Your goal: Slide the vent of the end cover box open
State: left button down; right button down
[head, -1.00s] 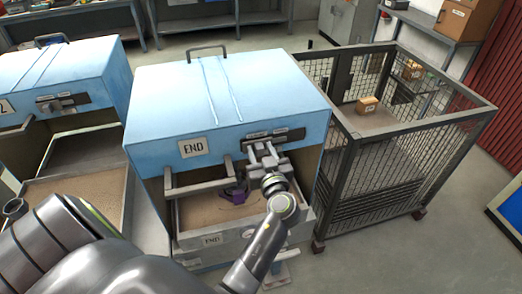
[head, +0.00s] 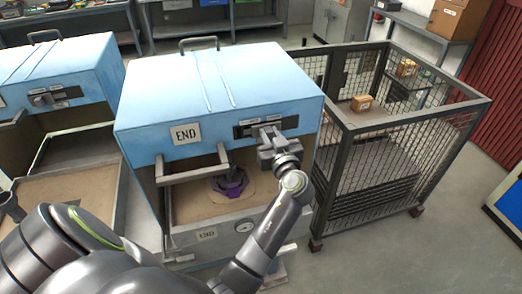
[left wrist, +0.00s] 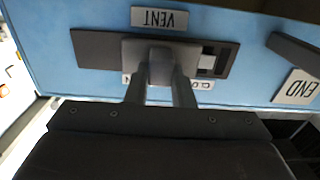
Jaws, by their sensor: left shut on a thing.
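The end cover box (head: 215,85) is a blue hood with an END plate (head: 186,133), which also shows upside down in the left wrist view (left wrist: 297,87). Its vent is a dark plate (left wrist: 98,52) with a grey sliding block (left wrist: 190,53) on the front, under an upside-down VENT label (left wrist: 160,17). My left gripper (head: 272,149) is at the right part of the vent plate. In the left wrist view its two fingers (left wrist: 160,72) are shut on the vent's handle. A slot shows right of the block there. The lettering below is partly hidden by the fingers. My right gripper is not in view.
A purple object (head: 231,184) lies inside the box's open front, above a tray front with a dial. A grey bar handle (head: 193,168) juts out left of my gripper. A mesh cage (head: 395,165) stands close on the right. Another blue box (head: 60,75) stands left.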

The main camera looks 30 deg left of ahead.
aim_at(275, 123)
pick_arm(q)
jog(key=shift+w+d+b, duration=0.95)
jog(key=shift+w+b, duration=0.1)
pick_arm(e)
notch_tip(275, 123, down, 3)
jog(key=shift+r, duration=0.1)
pick_arm(q)
jog(key=c, duration=1.5)
grip_release()
jog(key=shift+o, duration=1.3)
jog(key=shift+w+d, duration=0.1)
jog(key=shift+w, duration=0.05)
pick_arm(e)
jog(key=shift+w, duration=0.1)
pick_arm(q)
jog(key=shift+f, duration=0.1)
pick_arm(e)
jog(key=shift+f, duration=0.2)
